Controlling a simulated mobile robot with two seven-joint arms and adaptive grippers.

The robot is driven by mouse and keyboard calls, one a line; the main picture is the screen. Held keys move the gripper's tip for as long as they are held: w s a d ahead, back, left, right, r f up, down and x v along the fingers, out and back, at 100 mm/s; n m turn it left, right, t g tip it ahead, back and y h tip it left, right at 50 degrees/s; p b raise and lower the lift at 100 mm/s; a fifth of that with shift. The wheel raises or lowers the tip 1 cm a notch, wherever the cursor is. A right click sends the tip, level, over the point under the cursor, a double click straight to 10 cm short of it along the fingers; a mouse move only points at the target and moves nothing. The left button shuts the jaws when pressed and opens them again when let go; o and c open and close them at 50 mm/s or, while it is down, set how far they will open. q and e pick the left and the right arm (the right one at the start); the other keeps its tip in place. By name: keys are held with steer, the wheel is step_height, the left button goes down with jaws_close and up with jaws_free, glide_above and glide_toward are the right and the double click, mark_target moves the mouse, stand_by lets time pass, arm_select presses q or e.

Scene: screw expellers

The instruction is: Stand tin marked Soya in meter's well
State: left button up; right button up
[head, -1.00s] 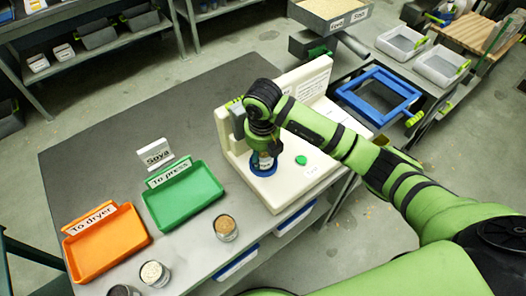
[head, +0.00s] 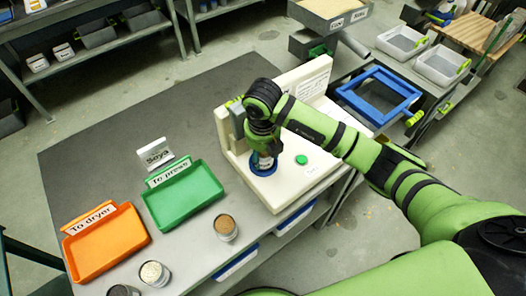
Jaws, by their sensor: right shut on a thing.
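My right gripper (head: 263,150) points down over the cream meter (head: 285,187) and is shut on a small tin (head: 264,161). The tin is upright at the blue-ringed well (head: 262,173) of the meter. The gripper hides much of the tin, and I cannot read its marking or tell whether its base rests on the well's floor. A white card reading "Soya" (head: 156,153) stands on the table behind the green tray. My left gripper is not in view.
A green "To press" tray (head: 205,203) and an orange "To dryer" tray (head: 128,232) lie left of the meter. Tins of grain (head: 226,228) stand near the table's front edge. A green button (head: 301,160) is right of the well. The table's back left is clear.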

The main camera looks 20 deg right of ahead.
mark_target(263, 154)
steer(key=shift+f+b, duration=0.45)
steer(key=shift+f, duration=0.1)
steer(key=o, duration=0.9)
steer(key=shift+s+a+r+p, duration=0.1)
steer(key=shift+s+r+p, duration=0.05)
steer(key=shift+r+p, duration=1.5)
steer(key=shift+s+a+r+p, duration=0.15)
steer(key=shift+r+p, duration=1.05)
steer(key=shift+r, duration=0.9)
steer(key=shift+s+d+r+p, duration=0.1)
steer(key=shift+s+r+p, duration=0.05)
steer(key=shift+r+p, duration=1.5)
steer(key=shift+s+r+b, duration=0.1)
steer(key=shift+r+b, duration=0.1)
steer(key=shift+b, duration=0.1)
steer(key=shift+f, duration=0.1)
